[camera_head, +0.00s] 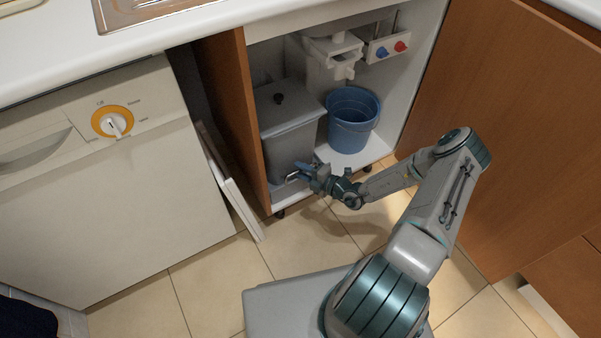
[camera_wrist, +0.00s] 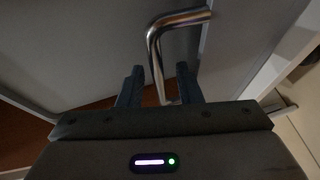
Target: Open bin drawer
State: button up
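The bin drawer holds a grey lidded bin (camera_head: 290,135) and stands inside the open cabinet under the counter. A shiny metal bar handle (camera_wrist: 178,18) on the grey front bends down between my fingers in the wrist view. My gripper (camera_head: 299,170) is at the low front of the bin in the head view. In the wrist view, my gripper (camera_wrist: 160,68) has its two dark fingers apart on either side of the handle's bent end. Gaps show between the fingers and the bar, so it is not clamped. The handle is small and partly hidden in the head view.
A blue bucket (camera_head: 352,118) stands right of the bin on the white shelf. A brown cabinet door (camera_head: 490,130) is open at right. A white dishwasher (camera_head: 110,190) is at left, with a white panel (camera_head: 231,185) leaning beside it.

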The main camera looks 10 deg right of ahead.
jog(key=shift+w+a, duration=0.25)
grip_shut()
